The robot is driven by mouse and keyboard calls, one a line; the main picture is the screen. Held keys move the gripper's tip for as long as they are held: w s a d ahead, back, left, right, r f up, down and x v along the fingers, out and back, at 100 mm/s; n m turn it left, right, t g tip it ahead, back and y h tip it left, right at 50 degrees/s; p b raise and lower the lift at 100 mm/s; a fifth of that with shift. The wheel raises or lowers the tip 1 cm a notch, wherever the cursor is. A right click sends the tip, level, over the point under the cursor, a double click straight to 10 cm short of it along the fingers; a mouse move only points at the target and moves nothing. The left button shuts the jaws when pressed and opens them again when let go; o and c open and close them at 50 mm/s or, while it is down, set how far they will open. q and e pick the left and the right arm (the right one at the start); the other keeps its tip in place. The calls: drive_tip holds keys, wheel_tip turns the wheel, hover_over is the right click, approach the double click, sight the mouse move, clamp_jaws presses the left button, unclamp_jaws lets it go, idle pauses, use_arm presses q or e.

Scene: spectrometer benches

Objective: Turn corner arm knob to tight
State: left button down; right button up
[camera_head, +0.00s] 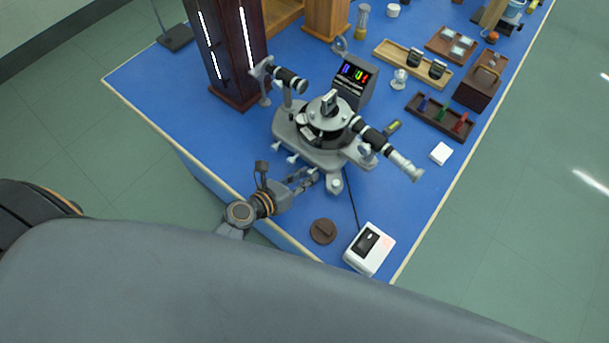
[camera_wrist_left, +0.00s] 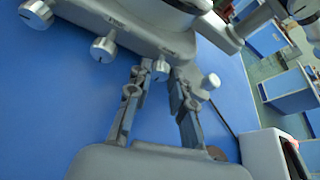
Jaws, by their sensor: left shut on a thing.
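The grey spectrometer (camera_head: 322,135) stands on the blue bench. Several silver knobs stick out along its base edge. My left gripper (camera_head: 312,177) is at the near edge of that base. In the left wrist view its two fingers (camera_wrist_left: 158,88) lie either side of a small silver knob (camera_wrist_left: 160,70), shut on it. The knob's sides are partly hidden by the fingers. Another knob (camera_wrist_left: 103,48) is to the left, and one more (camera_wrist_left: 210,82) is just right of the fingers. Small lettering on the base is too blurred to read. My right gripper is not in view.
A white box with a dark panel (camera_head: 369,249) and a brown round disc (camera_head: 323,231) lie near the bench's front edge. A dark wooden cabinet (camera_head: 228,50) stands behind left. A telescope tube (camera_head: 390,151) reaches out right. Bare blue bench lies left of the gripper.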

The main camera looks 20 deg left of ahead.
use_arm(q)
drive_tip(key=shift+d+r+m+y+p, duration=0.1)
drive_tip(key=shift+m+y+p, duration=0.25)
drive_tip(key=shift+m, duration=0.25)
drive_tip(key=shift+m+t+y, duration=0.3)
drive_tip(key=shift+m+y, duration=0.15)
drive_tip(key=shift+m, duration=0.05)
drive_tip(key=m, duration=0.1)
drive_tip(key=m+y, duration=0.1)
drive_tip(key=shift+s+d+f+m+t+y+b, duration=0.1)
drive_tip(key=shift+d+f+m+t+y+b, duration=0.1)
drive_tip(key=shift+m+t+y+b, duration=0.15)
drive_tip(key=m+y+b, duration=0.1)
drive_tip(key=m, duration=0.1)
drive_tip(key=m+t+y+b, duration=0.1)
drive_tip(key=b, duration=0.1)
drive_tip(key=shift+d+f+m+t, duration=0.2)
drive_tip(key=shift+m+t, duration=0.05)
drive_tip(key=shift+m, duration=0.1)
drive_tip(key=shift+s+d+f+m+t+y+b, duration=0.1)
drive_tip(key=shift+m+t+y+b, duration=0.35)
drive_tip(key=shift+m+b, duration=0.7)
drive_tip(key=shift+m+t+b, duration=0.45)
drive_tip(key=shift+m+b, duration=0.1)
drive_tip(key=shift+m, duration=0.4)
